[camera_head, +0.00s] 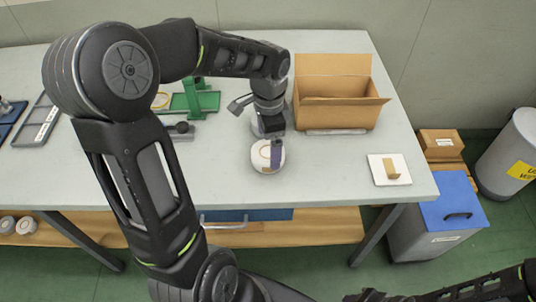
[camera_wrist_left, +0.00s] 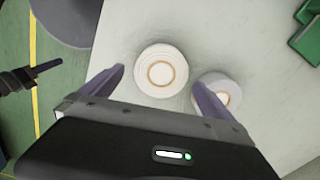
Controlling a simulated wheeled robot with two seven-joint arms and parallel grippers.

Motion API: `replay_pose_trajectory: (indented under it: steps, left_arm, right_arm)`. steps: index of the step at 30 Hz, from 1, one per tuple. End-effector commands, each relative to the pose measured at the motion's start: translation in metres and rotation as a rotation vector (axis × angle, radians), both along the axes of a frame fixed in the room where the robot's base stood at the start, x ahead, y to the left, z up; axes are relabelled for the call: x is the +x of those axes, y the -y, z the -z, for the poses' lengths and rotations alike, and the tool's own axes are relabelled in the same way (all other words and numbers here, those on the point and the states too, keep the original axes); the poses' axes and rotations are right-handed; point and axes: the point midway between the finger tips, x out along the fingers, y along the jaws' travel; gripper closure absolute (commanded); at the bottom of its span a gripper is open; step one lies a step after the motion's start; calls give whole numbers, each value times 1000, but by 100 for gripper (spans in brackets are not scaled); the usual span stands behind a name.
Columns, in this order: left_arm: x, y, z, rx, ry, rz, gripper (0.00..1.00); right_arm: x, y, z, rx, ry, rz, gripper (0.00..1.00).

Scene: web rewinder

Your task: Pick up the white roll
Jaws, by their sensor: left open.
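A white roll (camera_head: 261,155) with a tan core ring lies on the grey table near its front edge. The left wrist view shows two white rolls side by side: one (camera_wrist_left: 161,72) lies between the fingertips, and the other (camera_wrist_left: 229,88) is partly hidden behind the right-hand finger. In the left wrist view the gripper's fingers (camera_wrist_left: 157,79) are apart, with nothing clamped. My right gripper's jaws cannot be made out.
An open cardboard box (camera_head: 335,110) stands right behind the roll. A white pad (camera_head: 402,171) with a tan piece lies at the right. A green fixture (camera_head: 205,101) stands behind my left arm. A blue-lidded bin (camera_head: 447,205) stands beyond the table's right end. Table between roll and pad is clear.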

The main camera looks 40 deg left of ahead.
Motion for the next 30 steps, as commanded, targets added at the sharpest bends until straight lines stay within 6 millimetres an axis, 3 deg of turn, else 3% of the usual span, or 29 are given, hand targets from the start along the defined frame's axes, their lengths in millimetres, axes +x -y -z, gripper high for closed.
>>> replay_pose_trajectory:
  steps: [9, 27, 30]
  left_arm:
    - [0, -1, 40, -1, -2, -1, 0]
    - [1, -1, 41, 0, 0, -1, 0]
    - [1, -1, 41, 0, 0, 0, 7]
  right_arm:
    - [0, 0, -4, 0, 0, 0, 64]
    - [0, 0, -4, 0, 0, 0, 64]
    - [0, 0, -4, 0, 0, 0, 64]
